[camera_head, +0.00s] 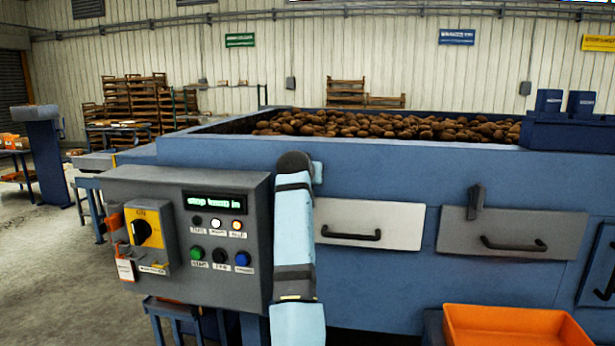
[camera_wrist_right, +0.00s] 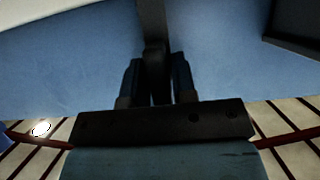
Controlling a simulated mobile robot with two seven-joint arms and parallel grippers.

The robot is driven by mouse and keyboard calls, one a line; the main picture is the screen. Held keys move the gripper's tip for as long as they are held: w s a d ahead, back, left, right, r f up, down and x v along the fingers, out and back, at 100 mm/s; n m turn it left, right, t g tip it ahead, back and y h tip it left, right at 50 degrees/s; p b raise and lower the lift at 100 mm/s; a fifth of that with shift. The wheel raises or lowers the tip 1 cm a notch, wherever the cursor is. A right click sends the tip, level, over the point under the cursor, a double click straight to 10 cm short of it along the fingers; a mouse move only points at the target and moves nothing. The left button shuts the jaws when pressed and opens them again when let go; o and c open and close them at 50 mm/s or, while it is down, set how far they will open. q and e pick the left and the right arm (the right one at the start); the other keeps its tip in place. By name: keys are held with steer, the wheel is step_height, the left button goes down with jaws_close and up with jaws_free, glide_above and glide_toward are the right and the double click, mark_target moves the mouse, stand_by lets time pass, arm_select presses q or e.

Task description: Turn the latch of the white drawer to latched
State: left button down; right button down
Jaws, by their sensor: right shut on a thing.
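The white drawer (camera_head: 350,218) is in the middle of the head view, with a black handle (camera_head: 352,236). It looks flush with the blue machine front. My light-blue right arm (camera_head: 294,235) stands in front of its left edge and hides its latch and the gripper. In the right wrist view my right gripper (camera_wrist_right: 155,85) is shut on a dark bar (camera_wrist_right: 152,25), which appears to be the latch of the white drawer. One finger lies on each side of the bar. The latch's angle relative to the drawer cannot be told. My left gripper is not in view.
The control panel (camera_head: 187,281) stands close left of my arm. A grey drawer (camera_head: 560,232) with a dark upright latch (camera_head: 475,203) is to the right. An orange crate (camera_head: 515,312) stands low at right. Potatoes (camera_head: 400,125) fill the machine's top.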

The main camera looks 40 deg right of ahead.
stand_by(0.5)
steer(key=c, duration=1.1)
jaws_free()
steer(key=b+v, duration=0.2)
steer(key=v, duration=1.2)
